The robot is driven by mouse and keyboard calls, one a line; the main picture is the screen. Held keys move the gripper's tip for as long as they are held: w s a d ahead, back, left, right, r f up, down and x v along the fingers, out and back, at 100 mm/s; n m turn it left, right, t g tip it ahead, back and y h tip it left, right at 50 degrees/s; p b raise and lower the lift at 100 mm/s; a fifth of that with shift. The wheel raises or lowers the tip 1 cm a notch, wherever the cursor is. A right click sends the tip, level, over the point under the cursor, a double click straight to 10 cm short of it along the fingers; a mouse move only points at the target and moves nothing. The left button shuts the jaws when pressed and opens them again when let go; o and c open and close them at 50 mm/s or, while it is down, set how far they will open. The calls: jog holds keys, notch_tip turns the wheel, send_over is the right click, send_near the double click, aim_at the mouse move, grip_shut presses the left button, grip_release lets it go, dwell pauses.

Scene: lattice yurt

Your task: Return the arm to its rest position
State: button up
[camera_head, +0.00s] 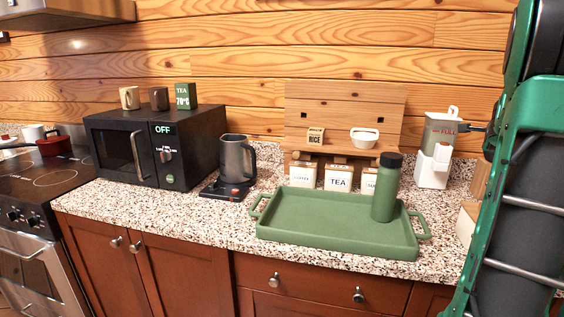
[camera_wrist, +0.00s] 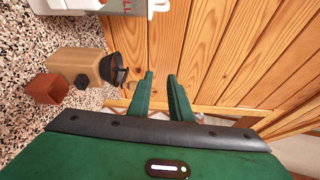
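My gripper (camera_wrist: 161,76) shows in the wrist view with its two green fingers apart. Nothing is between them, and wooden wall planks show through the gap. My green and grey arm (camera_head: 520,170) fills the right side of the head view, upright and close to the camera. The gripper's fingers cannot be made out in the head view.
The counter holds a green tray (camera_head: 330,239) with a green bottle (camera_head: 384,190), a white dispenser (camera_head: 433,167), a kettle (camera_head: 235,160) and a microwave (camera_head: 155,147).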

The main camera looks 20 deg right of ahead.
jog(key=s+a+f+n+g+y, duration=0.2)
jog(key=a+f+n+y, duration=0.35)
jog(key=a+f, duration=0.55)
jog(key=s+a+f+n+g+y, duration=0.2)
jog(key=a+f+n+y, duration=0.35)
jog(key=a, duration=0.95)
jog(key=s+a+f+n+g+y, duration=0.2)
jog(key=s+a+f+n, duration=0.3)
jog(key=s+a, duration=0.3)
jog(key=s+a+f+n+g+y, duration=0.2)
jog(key=s+a+f+n, duration=0.3)
jog(key=a, duration=0.8)
jog(key=s+n+g, duration=0.1)
jog(key=s+n, duration=0.1)
jog(key=s, duration=0.2)
jog(key=shift+a+f+n+g, duration=0.2)
jog(key=shift+a+n+g, duration=0.1)
jog(key=shift+n, duration=0.1)
jog(key=shift+s, duration=0.1)
